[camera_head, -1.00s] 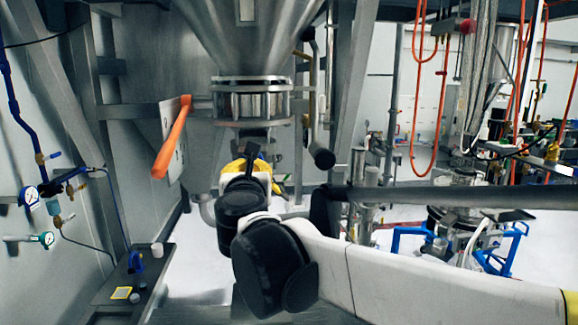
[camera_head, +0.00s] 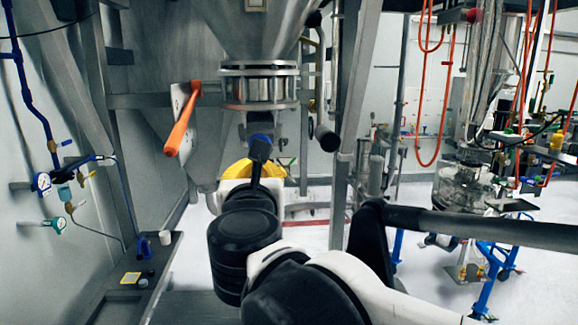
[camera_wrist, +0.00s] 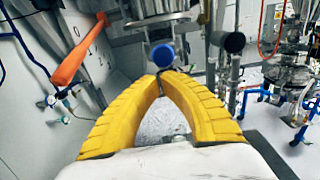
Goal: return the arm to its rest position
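My gripper (camera_wrist: 162,76) points forward. In the wrist view its two yellow ribbed fingers lean together and their tips meet, with no held thing seen between them. In the head view the yellow fingers (camera_head: 274,168) show only partly behind my black and white wrist, below the steel hopper outlet (camera_head: 259,86). A round blue end piece (camera_wrist: 163,55) shows just past the fingertips in the wrist view; I cannot tell whether it is touched. My arm reaches in from the lower right, bent at a black joint.
An orange handle (camera_head: 183,119) sticks out left of the outlet. A steel post (camera_head: 353,130) stands to the right. A dark bench (camera_head: 112,301) with small items is at the lower left, near wall gauges (camera_head: 43,181).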

